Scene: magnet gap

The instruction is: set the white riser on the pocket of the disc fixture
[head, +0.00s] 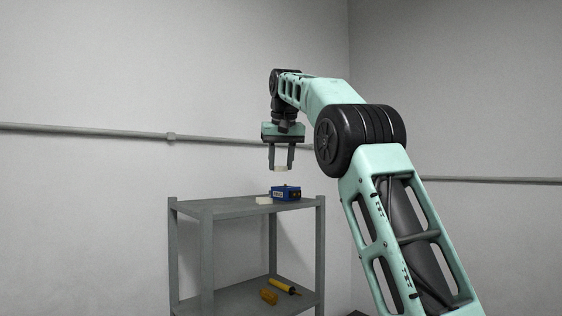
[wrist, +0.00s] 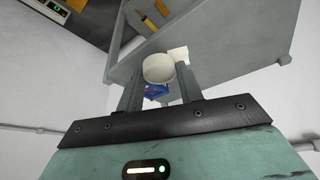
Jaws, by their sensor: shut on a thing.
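My gripper (head: 281,165) is shut on the white riser (head: 280,168), a short, round, cream-white piece held between the fingertips. In the wrist view the riser (wrist: 158,68) shows between the two fingers. The gripper holds it in the air above the grey shelf's top, apart from the things there. Below it on the top stand a blue block-like thing (head: 286,192) and, touching or close to its left, a low cream-white piece (head: 263,200). Both show partly in the wrist view, behind the riser and fingers. I cannot tell which is the disc fixture, and no pocket is visible.
The grey shelf unit (head: 232,208) has a bare top on its left side. Its lower shelf holds a yellow tool-like thing (head: 284,286) and an orange-yellow piece (head: 268,296). A grey pipe (head: 90,131) runs along the wall behind.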

